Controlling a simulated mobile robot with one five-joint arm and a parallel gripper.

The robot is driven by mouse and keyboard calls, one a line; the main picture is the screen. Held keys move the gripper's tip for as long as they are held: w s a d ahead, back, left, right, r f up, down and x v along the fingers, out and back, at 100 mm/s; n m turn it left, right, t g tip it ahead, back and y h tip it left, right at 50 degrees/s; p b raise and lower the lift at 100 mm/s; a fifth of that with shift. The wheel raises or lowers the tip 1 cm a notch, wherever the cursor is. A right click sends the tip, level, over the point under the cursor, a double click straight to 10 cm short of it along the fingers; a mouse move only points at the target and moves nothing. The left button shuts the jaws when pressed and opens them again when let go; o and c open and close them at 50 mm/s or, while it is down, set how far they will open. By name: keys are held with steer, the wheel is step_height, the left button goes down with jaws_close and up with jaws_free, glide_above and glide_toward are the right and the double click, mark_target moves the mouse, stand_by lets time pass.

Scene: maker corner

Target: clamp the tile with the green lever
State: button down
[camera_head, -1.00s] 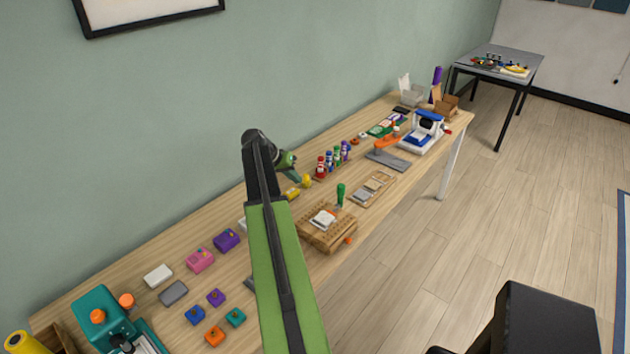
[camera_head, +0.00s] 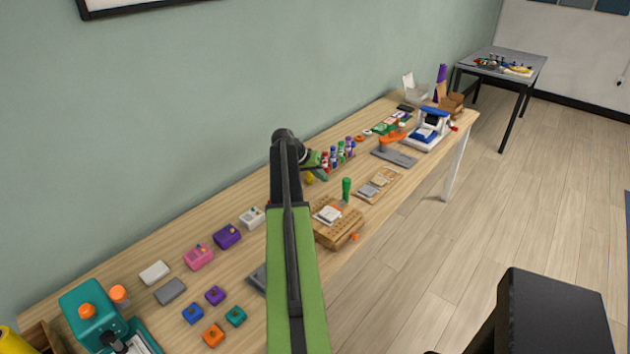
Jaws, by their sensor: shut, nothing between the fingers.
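The green lever (camera_head: 346,189) stands upright at the back right of a brown block-like fixture (camera_head: 343,235) on the long table. A pale tile (camera_head: 327,214) lies on top of the fixture, with a small orange mark on it.
A wooden board with grey plates (camera_head: 379,185) lies right of the fixture. Small coloured bottles (camera_head: 340,152) stand behind my gripper. An orange-handled tool (camera_head: 394,143) is farther right. Coloured blocks (camera_head: 227,236) and a teal machine (camera_head: 92,315) occupy the left. Bare tabletop (camera_head: 225,203) shows near the wall.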

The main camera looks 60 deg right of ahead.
mark_target(346, 191)
steer(key=s, duration=0.1)
steer(key=s+d, duration=0.1)
steer(key=s, duration=0.1)
steer(key=s+f, duration=0.1)
steer(key=shift+s+d, duration=0.3)
steer(key=shift+a, duration=0.15)
